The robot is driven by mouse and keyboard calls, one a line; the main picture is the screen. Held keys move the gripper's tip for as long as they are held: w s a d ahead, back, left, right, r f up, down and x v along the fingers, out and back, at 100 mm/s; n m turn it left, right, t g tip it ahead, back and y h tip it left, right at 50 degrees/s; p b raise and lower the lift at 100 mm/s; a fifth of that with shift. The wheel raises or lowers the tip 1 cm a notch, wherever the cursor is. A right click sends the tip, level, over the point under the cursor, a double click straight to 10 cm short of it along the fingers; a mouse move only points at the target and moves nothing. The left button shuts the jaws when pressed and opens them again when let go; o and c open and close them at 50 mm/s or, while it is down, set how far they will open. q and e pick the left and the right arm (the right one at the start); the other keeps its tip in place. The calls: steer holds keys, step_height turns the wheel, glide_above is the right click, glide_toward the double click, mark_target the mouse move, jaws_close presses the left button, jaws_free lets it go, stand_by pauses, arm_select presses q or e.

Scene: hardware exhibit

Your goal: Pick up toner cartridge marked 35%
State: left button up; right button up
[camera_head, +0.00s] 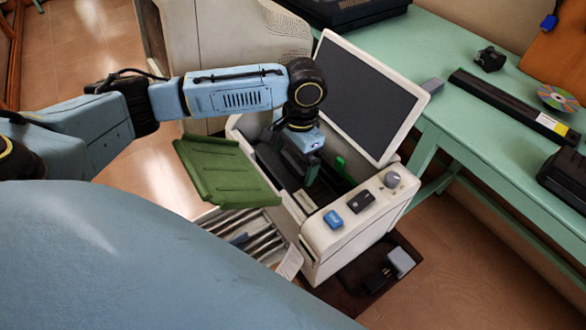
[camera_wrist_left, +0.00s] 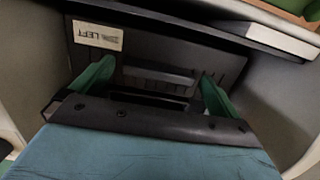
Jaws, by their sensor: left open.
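My left gripper (camera_head: 306,172) reaches down into the open white printer (camera_head: 340,235). In the left wrist view its two green fingers stand apart, and the space between them (camera_wrist_left: 153,84) is open. A dark cartridge (camera_wrist_left: 140,50) with a raised handle (camera_wrist_left: 158,75) lies inside the printer; the handle is between or just beyond the fingertips, and I cannot tell if they touch it. A pale label (camera_wrist_left: 97,35) on it appears upside down and reads "LEFT"; its percentage is not legible. In the head view my arm hides much of the cartridge. My right gripper is not in view.
A raised dark panel (camera_head: 365,95) in a white frame stands behind the opening. A green flap (camera_head: 228,175) hangs open at its left. Buttons and a knob (camera_head: 392,180) sit on the printer's right edge. A green table (camera_head: 460,130) holds a long black cartridge (camera_head: 505,100) and a disc (camera_head: 557,98).

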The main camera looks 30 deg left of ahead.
arm_select(q)
steer(key=shift+f, duration=0.1)
steer(key=c, duration=1.8)
steer(key=shift+c, duration=0.8)
steer(key=shift+r, duration=0.2)
